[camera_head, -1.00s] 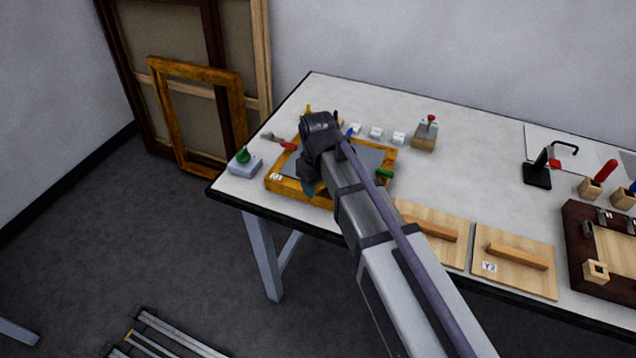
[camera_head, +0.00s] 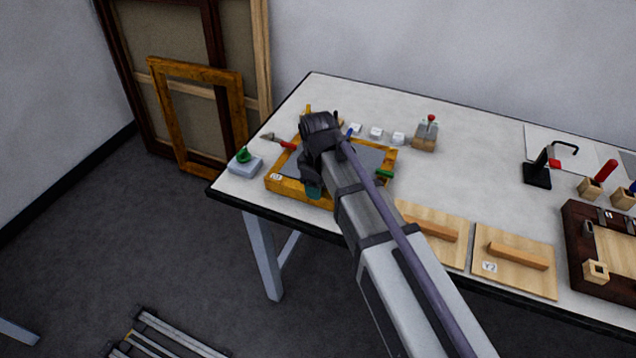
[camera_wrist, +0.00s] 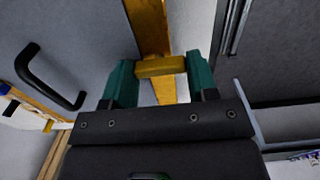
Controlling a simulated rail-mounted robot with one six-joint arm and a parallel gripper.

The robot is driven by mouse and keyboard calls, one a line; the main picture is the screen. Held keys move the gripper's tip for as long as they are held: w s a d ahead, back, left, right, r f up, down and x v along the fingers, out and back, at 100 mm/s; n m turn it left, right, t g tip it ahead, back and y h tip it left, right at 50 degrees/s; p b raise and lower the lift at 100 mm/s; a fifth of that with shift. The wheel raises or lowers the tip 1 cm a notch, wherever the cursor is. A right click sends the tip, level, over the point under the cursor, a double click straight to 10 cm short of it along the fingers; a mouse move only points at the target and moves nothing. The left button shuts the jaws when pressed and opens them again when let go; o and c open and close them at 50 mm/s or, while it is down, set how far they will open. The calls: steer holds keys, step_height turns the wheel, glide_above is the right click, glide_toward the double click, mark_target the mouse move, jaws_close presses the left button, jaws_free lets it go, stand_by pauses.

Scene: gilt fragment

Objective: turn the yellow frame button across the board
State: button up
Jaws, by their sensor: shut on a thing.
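The yellow frame button (camera_wrist: 160,67) is a short bar in the wrist view. It lies crosswise over the gold frame's rail (camera_wrist: 147,14), its left end towards the grey board (camera_wrist: 85,35). My gripper (camera_wrist: 161,75) has its two teal fingers at the button's two ends, shut on it. In the head view the gold frame (camera_head: 330,203) lies flat near the table's left end, with the grey board (camera_head: 366,156) inside it. My gripper (camera_head: 313,189) is at the frame's near rail; my wrist hides the button and part of the board there.
A black handle (camera_wrist: 40,78) stands up at left in the wrist view. Around the frame are a green-knobbed block (camera_head: 245,162), a red-handled tool (camera_head: 286,145) and several small white blocks (camera_head: 376,133). Wooden boards with handles (camera_head: 515,262) lie to the right.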

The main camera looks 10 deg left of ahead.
steer(key=o, duration=0.9)
steer(key=shift+o, duration=0.2)
step_height(320, 180, up, 11)
steer(key=p, duration=1)
steer(key=shift+f+p, duration=0.15)
steer(key=shift+p, duration=0.25)
